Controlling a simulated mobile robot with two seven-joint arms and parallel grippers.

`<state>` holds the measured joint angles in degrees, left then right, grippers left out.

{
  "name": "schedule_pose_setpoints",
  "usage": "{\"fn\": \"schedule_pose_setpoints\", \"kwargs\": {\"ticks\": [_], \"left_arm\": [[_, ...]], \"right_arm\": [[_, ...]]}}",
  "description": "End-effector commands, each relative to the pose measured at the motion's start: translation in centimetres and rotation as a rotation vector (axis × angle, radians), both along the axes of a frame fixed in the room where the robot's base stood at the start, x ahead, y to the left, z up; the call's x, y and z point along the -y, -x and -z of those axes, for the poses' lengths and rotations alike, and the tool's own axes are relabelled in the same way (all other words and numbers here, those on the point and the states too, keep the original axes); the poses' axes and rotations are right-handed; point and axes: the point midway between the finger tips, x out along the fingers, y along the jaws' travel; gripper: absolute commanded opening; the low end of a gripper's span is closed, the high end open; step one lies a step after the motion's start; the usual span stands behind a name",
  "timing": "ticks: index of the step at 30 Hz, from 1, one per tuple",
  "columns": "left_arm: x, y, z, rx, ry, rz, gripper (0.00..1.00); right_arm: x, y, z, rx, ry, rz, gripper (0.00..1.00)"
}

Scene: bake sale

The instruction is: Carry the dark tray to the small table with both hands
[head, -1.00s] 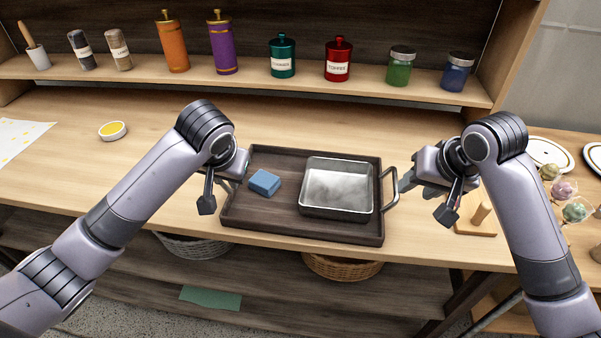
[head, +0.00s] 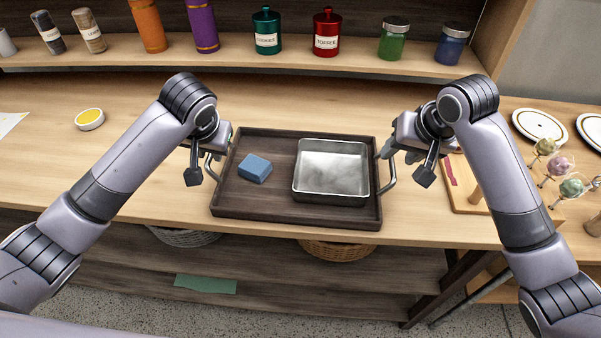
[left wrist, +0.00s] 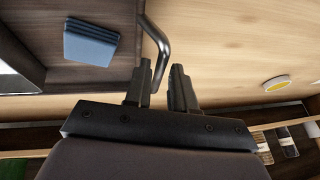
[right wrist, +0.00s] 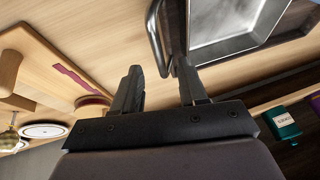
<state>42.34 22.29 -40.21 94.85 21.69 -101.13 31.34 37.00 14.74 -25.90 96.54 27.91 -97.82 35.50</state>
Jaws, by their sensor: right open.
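The dark tray (head: 255,206) lies on the wooden counter, with a metal handle at each end. A blue block (head: 255,168) and a silver baking pan (head: 331,170) sit in it. My left gripper (head: 211,163) is at the left handle (left wrist: 160,42). In the left wrist view the handle runs down between the fingers, which stand a small gap apart; I cannot tell whether they grip it. My right gripper (head: 385,155) is open at the right handle (head: 389,180). The right wrist view shows this handle (right wrist: 153,32) between its wider-spread fingers. The small table is not clearly identifiable.
A wooden board (head: 463,195) lies just right of the tray. Plates (head: 540,126) and cake pops (head: 572,188) are further right. Jars (head: 327,32) line the shelf behind. A yellow-filled dish (head: 89,119) is left, with clear counter between it and the tray.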

Motion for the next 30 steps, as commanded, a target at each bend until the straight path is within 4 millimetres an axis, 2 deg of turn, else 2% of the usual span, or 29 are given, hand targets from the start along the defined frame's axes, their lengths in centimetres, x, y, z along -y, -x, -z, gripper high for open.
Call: {"fn": "schedule_pose_setpoints", "kwargs": {"ticks": [3, 9, 21, 23, 24, 25, 30], "left_arm": [[-0.4, -0.7, 1.8, -0.004, -0.002, -0.002, 0.24], [-0.7, -1.5, 3.7, -0.002, -0.001, 0.000, 0.24], [-0.8, -1.8, 4.2, 0.000, 0.000, 0.001, 0.24], [-0.8, -1.8, 4.2, 0.000, 0.000, 0.001, 0.05], [-0.8, -1.8, 4.2, 0.000, 0.000, 0.001, 0.00], [-0.7, -1.8, 4.2, 0.000, 0.000, 0.001, 0.00], [-0.7, -1.8, 4.2, 0.000, 0.000, 0.001, 0.00]], "right_arm": [[-0.3, -0.7, 1.8, -0.003, 0.001, 0.001, 0.42], [-0.7, -1.6, 3.6, -0.001, 0.000, 0.000, 0.42], [-0.8, -1.8, 4.2, 0.001, 0.000, -0.001, 0.42], [-0.8, -1.8, 4.2, 0.001, 0.000, -0.001, 0.23], [-0.8, -1.8, 4.2, 0.001, 0.000, 0.000, 0.10], [-0.8, -1.8, 4.2, 0.001, 0.000, 0.000, 0.00], [-0.8, -1.8, 4.2, 0.001, 0.000, 0.000, 0.00]]}}
